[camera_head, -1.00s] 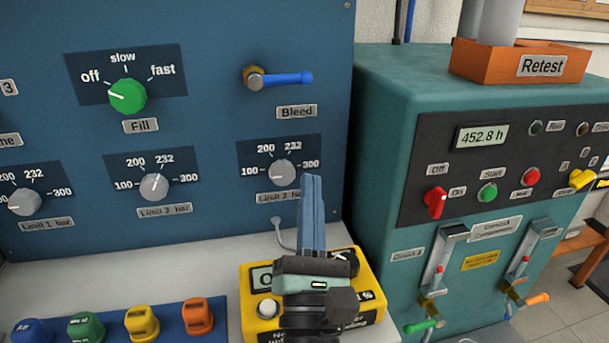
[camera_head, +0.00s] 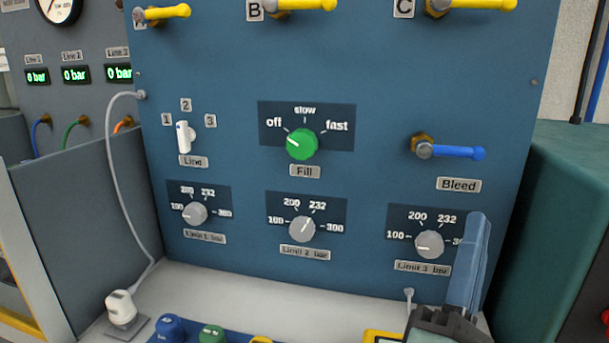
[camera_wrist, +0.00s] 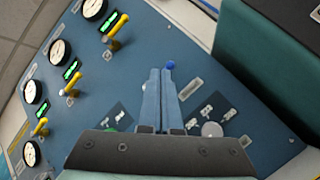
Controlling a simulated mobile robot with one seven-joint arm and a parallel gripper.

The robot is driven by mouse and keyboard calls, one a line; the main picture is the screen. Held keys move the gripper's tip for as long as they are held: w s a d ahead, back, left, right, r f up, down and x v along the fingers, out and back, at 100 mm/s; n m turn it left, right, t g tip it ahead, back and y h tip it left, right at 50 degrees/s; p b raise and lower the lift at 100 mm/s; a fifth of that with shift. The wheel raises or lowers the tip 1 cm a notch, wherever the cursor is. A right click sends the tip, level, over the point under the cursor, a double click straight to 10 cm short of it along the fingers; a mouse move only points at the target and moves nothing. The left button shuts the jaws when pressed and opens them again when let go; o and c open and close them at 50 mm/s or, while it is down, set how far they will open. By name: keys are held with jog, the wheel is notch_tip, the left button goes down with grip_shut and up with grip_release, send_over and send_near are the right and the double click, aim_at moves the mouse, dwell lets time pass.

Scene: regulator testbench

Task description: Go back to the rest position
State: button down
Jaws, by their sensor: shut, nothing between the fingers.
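My gripper (camera_head: 474,228) is at the lower right of the head view, its long blue fingers pointing up and pressed together with nothing between them. It stands in front of the blue panel (camera_head: 360,180) and partly covers the right edge of the Limit 3 dial plate. In the wrist view my gripper (camera_wrist: 161,72) points toward the panel, its tips just below the end of the blue Bleed handle (camera_wrist: 171,64). I cannot tell the exact gap to the panel.
The panel carries a green Fill knob (camera_head: 302,144), a Bleed valve (camera_head: 458,152), grey Limit dials and yellow valve handles. Colored caps (camera_head: 168,328) stand on the bench below. A teal cabinet (camera_head: 568,200) is close on the right. A white hose runs at left.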

jog(key=s+a+r+m+t+y+p, duration=0.1)
jog(key=s+a+r+m+t+y, duration=0.2)
jog(key=a+r+m+y, duration=0.55)
jog(key=s+a+r+m+t+y+p, duration=0.1)
jog(key=s+a+r+m+t+y, duration=0.35)
jog(key=a+r+m, duration=0.75)
notch_tip(320, 180, up, 28)
jog(key=w+d+n+g+y+p, duration=0.1)
jog(key=d+n+p, duration=0.1)
jog(key=p, duration=2.4)
jog(key=shift+w+f+n, duration=0.25)
jog(key=shift+n, duration=0.3)
jog(key=shift+g, duration=0.25)
